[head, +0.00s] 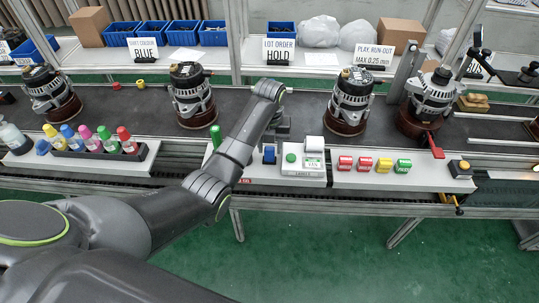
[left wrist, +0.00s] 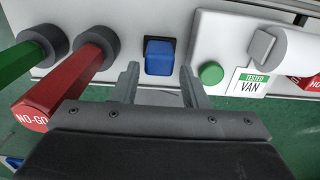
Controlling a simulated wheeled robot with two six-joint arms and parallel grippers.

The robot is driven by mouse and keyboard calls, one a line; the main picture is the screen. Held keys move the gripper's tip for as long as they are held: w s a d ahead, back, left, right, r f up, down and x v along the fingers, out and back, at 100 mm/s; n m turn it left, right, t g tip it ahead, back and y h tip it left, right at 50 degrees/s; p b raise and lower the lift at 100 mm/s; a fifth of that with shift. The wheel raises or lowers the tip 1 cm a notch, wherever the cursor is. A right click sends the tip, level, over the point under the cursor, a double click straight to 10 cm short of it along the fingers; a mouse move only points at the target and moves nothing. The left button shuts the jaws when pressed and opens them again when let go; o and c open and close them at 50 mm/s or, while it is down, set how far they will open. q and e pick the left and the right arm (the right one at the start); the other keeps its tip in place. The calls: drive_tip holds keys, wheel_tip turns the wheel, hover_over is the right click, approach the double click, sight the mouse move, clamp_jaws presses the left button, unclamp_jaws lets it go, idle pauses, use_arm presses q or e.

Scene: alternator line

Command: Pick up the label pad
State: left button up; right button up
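Several small pads, red, red, yellow and green with printed faces, sit in a row on the white bench panel; one red pad (head: 345,163) is nearest the label printer. I cannot tell which thing is the label pad. A blue block (head: 269,154) sits in a dark holder left of the printer; it also shows in the left wrist view (left wrist: 159,57). My left gripper (head: 278,130) is above the panel near this block. In the left wrist view the left gripper (left wrist: 160,85) is open, its fingers apart and empty, the block beyond them. My right gripper is not in view.
The label printer (head: 303,160) has a green button and a TESTED VAN label. A red NO-GO handle (left wrist: 70,80) and a green handle (left wrist: 20,60) stand left of the fingers. Alternators (head: 350,97) stand behind on the dark belt. Bottles (head: 105,138) stand at left.

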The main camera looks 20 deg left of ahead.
sight(269, 150)
use_arm(q)
wheel_tip(269, 150, down, 4)
drive_tip(key=shift+a+f, duration=0.1)
drive_tip(key=shift+f, duration=0.05)
drive_tip(key=c, duration=0.7)
drive_tip(key=shift+c, duration=0.3)
wheel_tip(269, 150, up, 10)
drive_tip(key=shift+r, duration=0.1)
